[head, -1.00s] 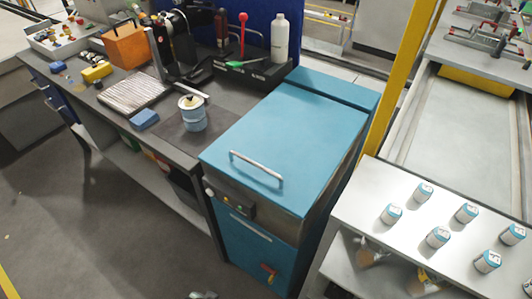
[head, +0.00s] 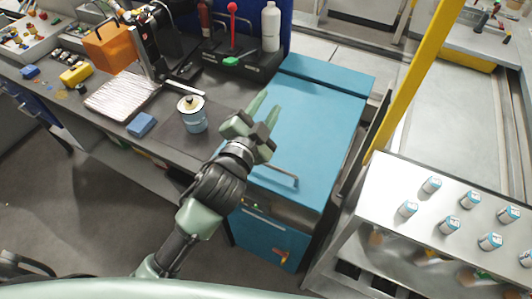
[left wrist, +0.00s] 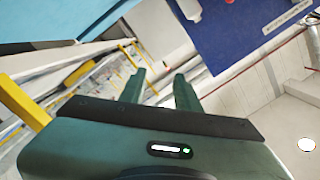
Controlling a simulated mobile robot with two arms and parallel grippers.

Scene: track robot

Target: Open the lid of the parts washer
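The parts washer (head: 268,243) is a blue cabinet with a flat blue lid (head: 318,125), which lies shut. A metal bar handle (head: 282,175) runs along the lid's front; my left wrist hides part of its left end. My left gripper (head: 266,111) is above the left part of the lid, past the handle, with green fingers pointing away from me. The left wrist view shows the two fingers (left wrist: 160,88) apart with nothing between them. A light blue surface shows at that view's upper left. My right gripper is not in view.
A workbench on the left holds a blue-and-white can (head: 193,118), a blue block (head: 141,125), a ribbed metal plate (head: 122,95) and a white bottle (head: 270,28). A yellow post (head: 412,75) and a table (head: 400,180) with several small cans stand on the right.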

